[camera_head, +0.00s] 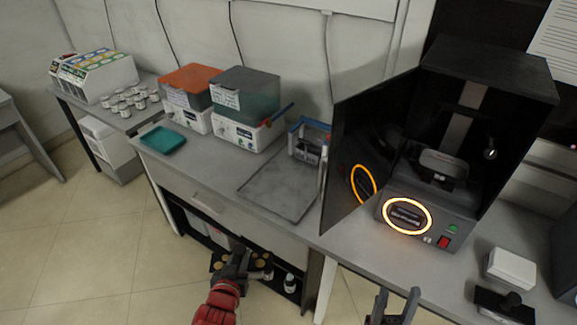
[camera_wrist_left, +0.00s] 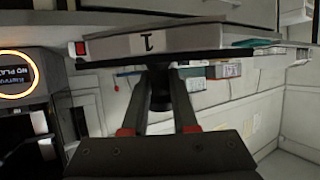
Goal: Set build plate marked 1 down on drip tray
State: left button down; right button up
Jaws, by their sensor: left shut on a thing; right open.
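The build plate marked 1 (camera_wrist_left: 185,42) shows in the left wrist view as a pale slab with a black 1 on its face. My left gripper (camera_wrist_left: 159,72) is shut on its dark stem. In the head view my left gripper (camera_head: 240,261) is in front of the bench, low before the open shelf, and the plate is hard to make out there. The drip tray (camera_head: 272,193) is a flat grey rimmed tray on the bench, apart from the gripper and bare in front. My right gripper (camera_head: 394,304) is open and empty at the bottom edge.
A blue-topped stand (camera_head: 308,128) is at the tray's back right. The open door (camera_head: 349,160) of the printer (camera_head: 420,215) rises to its right. Two lidded wash units (camera_head: 238,132) and a teal tray (camera_head: 163,139) are to the left.

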aim_at(510, 309)
jog(key=j+z, duration=0.15)
jog(key=z, duration=0.2)
jog(key=i+j+z, duration=0.1)
jog(key=z, duration=0.25)
jog(key=j+z, duration=0.5)
jog(key=j, duration=0.5)
jog(key=k+j+z, duration=0.1)
jog(key=j, duration=0.5)
jog(key=j+z, duration=0.15)
jog(key=j, duration=0.5)
jog(key=k, duration=0.05)
